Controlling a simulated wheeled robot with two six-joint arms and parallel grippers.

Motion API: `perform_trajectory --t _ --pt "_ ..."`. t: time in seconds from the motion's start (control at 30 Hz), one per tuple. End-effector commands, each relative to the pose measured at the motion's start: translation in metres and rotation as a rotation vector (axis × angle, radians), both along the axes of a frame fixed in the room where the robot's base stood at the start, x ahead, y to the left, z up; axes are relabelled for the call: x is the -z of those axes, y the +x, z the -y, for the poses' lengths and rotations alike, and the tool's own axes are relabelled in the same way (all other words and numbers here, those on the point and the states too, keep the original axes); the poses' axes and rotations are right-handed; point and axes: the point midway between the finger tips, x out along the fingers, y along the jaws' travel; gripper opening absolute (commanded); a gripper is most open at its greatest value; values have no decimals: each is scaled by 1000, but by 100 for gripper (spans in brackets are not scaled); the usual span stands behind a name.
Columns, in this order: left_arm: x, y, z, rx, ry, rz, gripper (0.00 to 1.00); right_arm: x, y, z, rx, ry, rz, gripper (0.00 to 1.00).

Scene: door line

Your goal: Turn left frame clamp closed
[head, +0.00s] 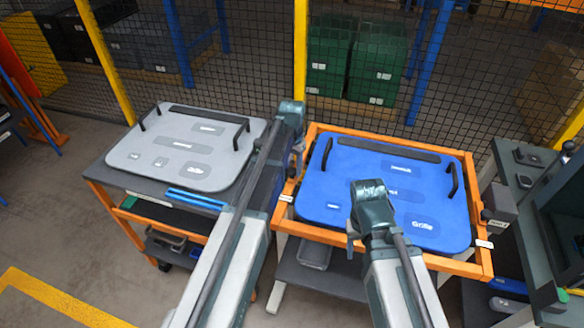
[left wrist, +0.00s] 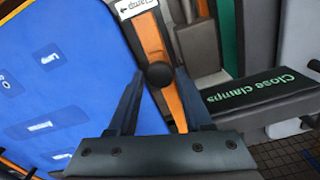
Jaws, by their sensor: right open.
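The blue door panel (head: 330,205) lies in an orange frame (head: 372,248). The left frame clamp shows in the left wrist view as a round black knob (left wrist: 160,75) over the orange frame rail, beside a white "Clamp" label (left wrist: 135,8). My left gripper (left wrist: 160,72) is open, with its fingertips on either side of the knob; I cannot tell whether they touch it. In the head view my left gripper (head: 297,160) is at the frame's left side and largely hides the clamp. My right gripper (head: 353,240) is open and empty above the panel's lower part.
A grey panel (head: 165,165) lies on a cart at the left. A dark sign reading "Close clamps" (left wrist: 270,92) is beside the frame in the wrist view. A mesh fence (head: 250,60) stands behind. A dark workbench (head: 515,185) stands at the right.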

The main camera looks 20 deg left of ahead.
Motion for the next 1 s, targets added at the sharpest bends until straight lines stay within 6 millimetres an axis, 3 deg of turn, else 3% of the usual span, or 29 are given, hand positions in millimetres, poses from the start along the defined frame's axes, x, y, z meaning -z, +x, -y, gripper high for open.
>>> perform_trajectory --t 0.03,0.27,1.0 --pt "0 0 0 0 0 0 39 0 0 0 0 0 0 54" --pt "0 0 0 0 0 0 0 0 0 0 0 0 0 54" --pt "0 0 0 0 0 0 0 0 0 0 0 0 0 54"
